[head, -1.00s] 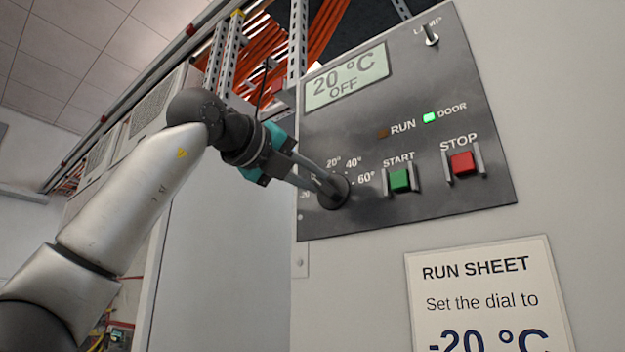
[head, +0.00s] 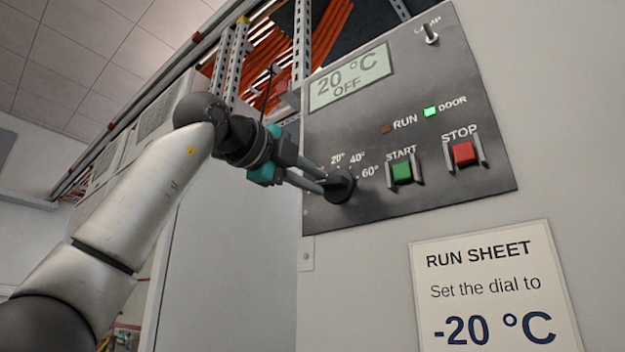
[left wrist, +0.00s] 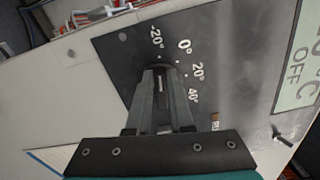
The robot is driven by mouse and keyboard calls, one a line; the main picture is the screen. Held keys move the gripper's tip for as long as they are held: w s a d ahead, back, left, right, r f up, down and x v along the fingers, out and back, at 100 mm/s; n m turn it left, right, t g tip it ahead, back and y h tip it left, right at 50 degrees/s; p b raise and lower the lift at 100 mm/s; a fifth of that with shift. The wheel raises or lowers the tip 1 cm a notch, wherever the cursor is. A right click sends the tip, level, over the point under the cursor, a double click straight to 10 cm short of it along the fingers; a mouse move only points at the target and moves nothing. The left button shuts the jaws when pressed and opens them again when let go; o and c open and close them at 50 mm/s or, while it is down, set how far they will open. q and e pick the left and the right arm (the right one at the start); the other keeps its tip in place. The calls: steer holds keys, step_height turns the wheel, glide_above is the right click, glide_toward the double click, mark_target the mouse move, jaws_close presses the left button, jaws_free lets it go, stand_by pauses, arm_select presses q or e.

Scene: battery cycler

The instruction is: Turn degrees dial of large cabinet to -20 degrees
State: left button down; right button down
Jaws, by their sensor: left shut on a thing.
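The degrees dial (head: 340,186) is a dark round knob at the lower left of the large cabinet's black control panel (head: 440,90). My left gripper (head: 322,184) is shut on the dial from the left. In the left wrist view the fingers (left wrist: 160,100) close on the dial (left wrist: 161,70), and marks for -20°, 0°, 20° and 40° show around it. The dial's pointer cannot be made out clearly. The display (head: 350,78) reads 20 °C and OFF. My right gripper is not in view.
Right of the dial are the green START button (head: 402,171) and red STOP button (head: 463,153), each between guards. A lamp switch (head: 431,36) sits above. The DOOR light (head: 430,112) is green. The run sheet (head: 495,285) below reads -20 °C.

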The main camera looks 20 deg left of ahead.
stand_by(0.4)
arm_select(q)
steer(key=c, duration=0.8)
jaws_free()
steer(key=b+v, duration=0.3)
steer(key=v, duration=1.2)
